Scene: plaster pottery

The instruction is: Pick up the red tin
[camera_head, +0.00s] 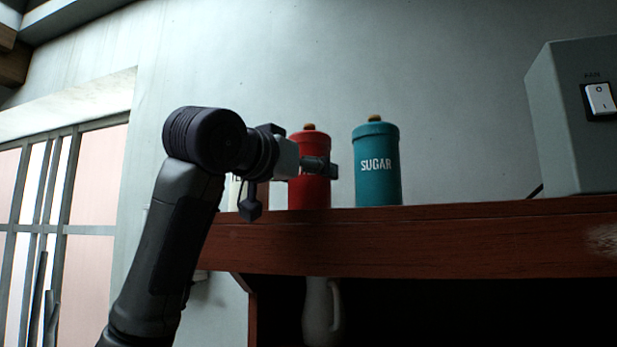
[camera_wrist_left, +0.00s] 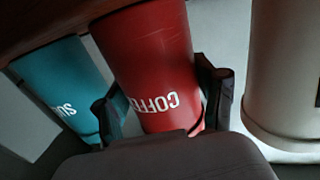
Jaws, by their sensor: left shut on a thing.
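The red tin (camera_head: 311,193) has a small knob on its lid and appears to stand upright on the wooden shelf in the head view. In the left wrist view the red tin (camera_wrist_left: 152,55) shows white lettering, apparently "COFFEE", upside down. My left gripper (camera_head: 294,184) reaches in from the left and covers part of the tin. In the wrist view the left gripper's fingers (camera_wrist_left: 162,103) lie on both sides of the tin, shut on it. The tin's base on the shelf is not clearly visible. My right gripper is not in view.
A teal tin (camera_head: 377,166) marked "SUGAR" stands close on the right. A cream tin (camera_wrist_left: 284,75) stands on the other side, mostly hidden in the head view. The shelf edge (camera_head: 430,242) runs in front. A grey switch box (camera_head: 575,130) stands far right.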

